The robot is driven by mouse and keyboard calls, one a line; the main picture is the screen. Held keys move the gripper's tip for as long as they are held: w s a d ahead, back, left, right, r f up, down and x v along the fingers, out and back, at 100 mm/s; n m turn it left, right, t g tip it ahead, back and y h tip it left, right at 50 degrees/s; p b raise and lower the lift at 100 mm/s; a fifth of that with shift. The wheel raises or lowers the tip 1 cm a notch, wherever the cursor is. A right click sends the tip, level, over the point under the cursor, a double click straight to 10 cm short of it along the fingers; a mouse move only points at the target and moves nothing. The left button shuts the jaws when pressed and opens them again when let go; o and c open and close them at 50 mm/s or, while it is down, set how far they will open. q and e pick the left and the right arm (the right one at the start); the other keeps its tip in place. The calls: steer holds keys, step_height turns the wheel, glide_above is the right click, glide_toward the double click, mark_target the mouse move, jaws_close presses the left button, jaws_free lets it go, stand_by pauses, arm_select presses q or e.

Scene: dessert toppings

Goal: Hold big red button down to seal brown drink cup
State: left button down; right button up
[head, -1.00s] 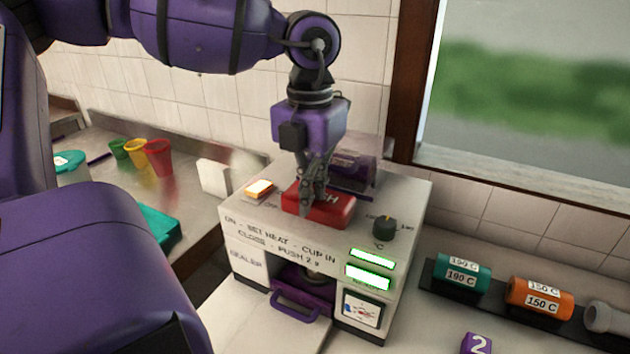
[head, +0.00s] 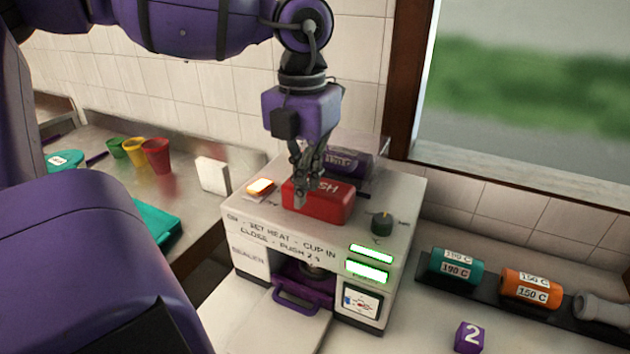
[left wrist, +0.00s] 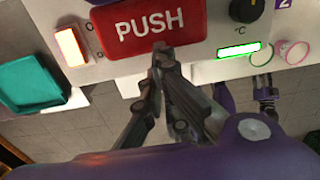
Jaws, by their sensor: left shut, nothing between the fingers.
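The big red button (head: 330,207) sits on top of the white sealer (head: 235,215). It reads PUSH in the left wrist view (left wrist: 150,22). My left gripper (head: 306,197) is shut and empty, pointing down at the button's near left part. In the left wrist view its fingertips (left wrist: 160,50) overlap the button's lower edge; I cannot tell if they touch. A purple drawer handle (head: 297,300) is at the sealer's front opening. No brown cup can be made out. A small grey jointed shape (left wrist: 265,95) in the left wrist view may be my right gripper; its state is unclear.
An orange lit switch (head: 260,188) and a dark dial (head: 381,223) flank the button. Two green displays (head: 367,271) glow on the front. Teal (head: 457,265) and orange (head: 531,288) rolls and a purple 2 cube (head: 469,337) are at right. Coloured cups (head: 156,155) stand at left.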

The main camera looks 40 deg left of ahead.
arm_select(q)
steer(key=shift+s+d+r+p, duration=0.1)
steer(key=shift+s+r+p, duration=0.1)
steer(key=shift+r, duration=1.3)
steer(key=shift+s+r+p, duration=0.15)
steer(key=shift+r, duration=1.3)
